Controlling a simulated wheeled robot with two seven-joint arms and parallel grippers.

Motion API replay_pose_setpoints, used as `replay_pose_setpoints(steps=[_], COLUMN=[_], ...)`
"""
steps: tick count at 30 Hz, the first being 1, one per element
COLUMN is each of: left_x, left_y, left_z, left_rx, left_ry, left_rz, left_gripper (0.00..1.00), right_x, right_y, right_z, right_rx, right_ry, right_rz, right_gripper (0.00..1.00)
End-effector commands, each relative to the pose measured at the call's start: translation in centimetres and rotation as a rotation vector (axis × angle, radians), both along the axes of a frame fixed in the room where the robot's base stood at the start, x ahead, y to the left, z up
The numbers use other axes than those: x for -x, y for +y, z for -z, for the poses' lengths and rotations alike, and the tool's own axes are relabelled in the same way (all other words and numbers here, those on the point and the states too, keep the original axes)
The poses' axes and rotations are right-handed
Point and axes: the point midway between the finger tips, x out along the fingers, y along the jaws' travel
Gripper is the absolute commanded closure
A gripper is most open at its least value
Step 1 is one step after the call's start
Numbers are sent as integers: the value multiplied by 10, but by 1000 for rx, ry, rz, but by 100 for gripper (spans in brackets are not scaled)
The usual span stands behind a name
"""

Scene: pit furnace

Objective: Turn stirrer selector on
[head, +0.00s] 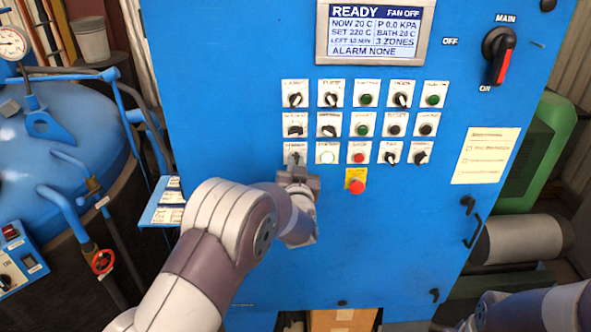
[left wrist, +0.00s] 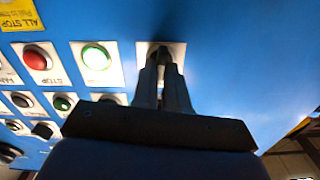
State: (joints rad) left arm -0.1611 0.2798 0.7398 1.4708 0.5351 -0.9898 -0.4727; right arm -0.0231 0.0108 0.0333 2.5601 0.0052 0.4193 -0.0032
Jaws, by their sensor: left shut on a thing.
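The stirrer selector (head: 293,148) appears to be the leftmost switch in the bottom row of the blue cabinet's panel; its small label is hard to read. My left gripper (head: 295,166) is at this switch and covers its lower part. In the left wrist view my left gripper (left wrist: 163,75) is shut on the black selector knob (left wrist: 161,50), in front of its white plate. The knob's exact angle is largely hidden by the fingers. Part of my right arm shows at the bottom right; its gripper (head: 447,326) is barely in frame and its jaws are unclear.
Beside the selector are a lit green button (head: 327,154), a red button (head: 359,154) and the red emergency stop (head: 357,187). The display (head: 373,30) reads READY, FAN OFF, ALARM NONE. The main switch (head: 498,56) is at upper right. A blue vessel (head: 60,130) stands left.

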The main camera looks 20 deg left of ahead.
Motion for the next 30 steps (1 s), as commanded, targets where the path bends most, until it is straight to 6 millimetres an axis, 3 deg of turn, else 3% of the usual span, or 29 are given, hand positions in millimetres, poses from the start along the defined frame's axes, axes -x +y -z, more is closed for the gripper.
replay_pose_setpoints(steps=[15,30], left_x=[-1,-1], left_y=[-1,-1], left_z=[-1,-2], left_rx=[-309,-367], left_ry=[85,101], left_rz=[-2,-3], left_gripper=[100,100], right_x=[0,0], right_y=[0,0], right_z=[4,4], right_rx=[0,0], right_ry=[0,0], right_rz=[0,0], right_gripper=[100,100])
